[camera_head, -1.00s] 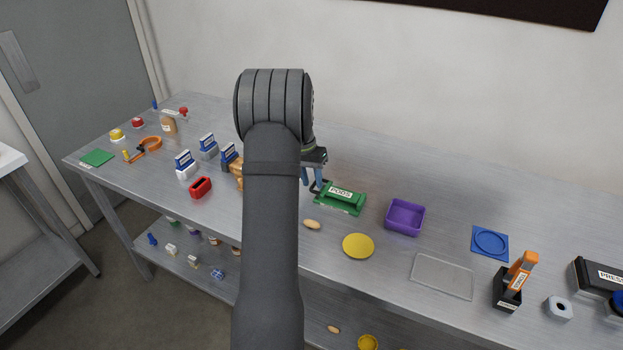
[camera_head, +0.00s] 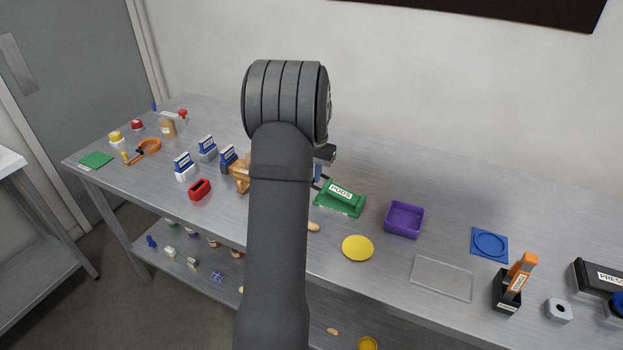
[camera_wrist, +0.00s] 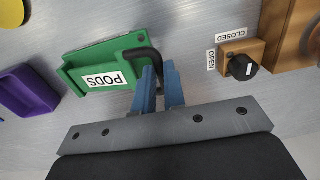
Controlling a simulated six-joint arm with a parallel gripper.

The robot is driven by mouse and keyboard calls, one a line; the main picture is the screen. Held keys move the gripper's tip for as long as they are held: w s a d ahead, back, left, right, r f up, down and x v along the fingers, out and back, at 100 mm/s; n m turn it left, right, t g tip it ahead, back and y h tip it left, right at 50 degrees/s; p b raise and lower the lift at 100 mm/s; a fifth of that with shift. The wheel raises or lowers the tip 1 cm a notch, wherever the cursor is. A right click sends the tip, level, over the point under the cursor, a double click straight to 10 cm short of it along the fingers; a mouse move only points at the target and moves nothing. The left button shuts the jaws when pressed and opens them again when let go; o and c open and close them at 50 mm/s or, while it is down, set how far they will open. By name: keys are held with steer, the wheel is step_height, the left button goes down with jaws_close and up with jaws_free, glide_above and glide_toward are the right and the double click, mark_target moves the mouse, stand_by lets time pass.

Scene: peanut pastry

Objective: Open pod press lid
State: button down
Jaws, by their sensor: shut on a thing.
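A green press body (camera_head: 340,198) with a white PODS label stands on the metal bench, right of my arm. It also shows in the wrist view (camera_wrist: 82,60), with a black bent handle (camera_wrist: 143,54) at its side. My gripper (camera_wrist: 159,84) has blue fingers shut on the black handle. In the head view my gripper (camera_head: 319,172) is just above and behind the green body's left end, partly hidden by my wrist. I cannot tell whether the lid is raised.
A wooden block with a black knob (camera_wrist: 241,67) and OPEN and CLOSED labels is beside the green body. Farther right is a black thing labelled PRESS (camera_head: 601,277).

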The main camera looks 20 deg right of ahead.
mark_target(331, 189)
steer(key=s+d+r+t+y, duration=0.8)
steer(key=s+d+t+y, duration=0.1)
steer(key=s+d, duration=0.2)
steer(key=shift+s+t+y, duration=0.2)
steer(key=shift+t+y, duration=0.1)
stand_by(0.3)
steer(key=shift+s+d+f, duration=0.1)
stand_by(0.4)
steer(key=c, duration=1.5)
jaws_free()
steer(key=shift+d+r, duration=0.1)
steer(key=shift+r, duration=0.1)
steer(key=v, duration=1.7)
